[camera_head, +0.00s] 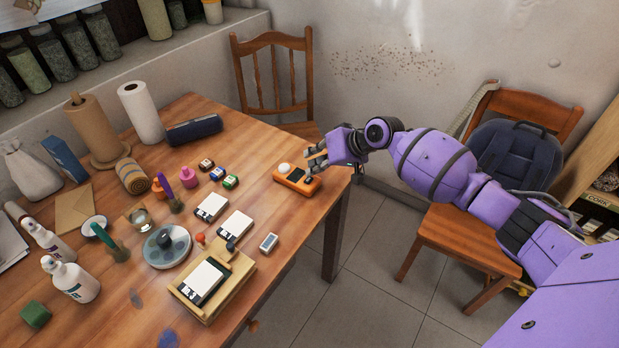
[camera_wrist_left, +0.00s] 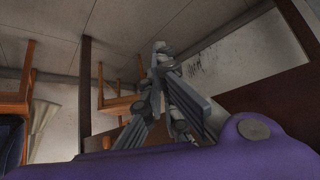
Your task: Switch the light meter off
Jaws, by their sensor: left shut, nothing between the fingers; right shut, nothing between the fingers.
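The light meter (camera_head: 291,184) is an orange box with a white dome and a dark part, lying near the table's right corner in the head view. My right gripper (camera_head: 312,164) is shut and empty at the meter's far right end. Its fingertips are just above or against the meter; I cannot tell if they touch. The fingers hide part of the meter's top. My left gripper (camera_wrist_left: 165,75) shows in the left wrist view, shut with nothing in it. It is not in the head view, and the meter is not in the left wrist view.
The wooden table (camera_head: 290,225) holds floppy disks (camera_head: 236,225), a wooden tray (camera_head: 240,275), a dark blue speaker (camera_head: 194,130) and several bottles on the left. A chair (camera_head: 275,75) stands behind; another (camera_head: 465,240) holds a backpack (camera_head: 515,150). The tabletop around the meter is clear.

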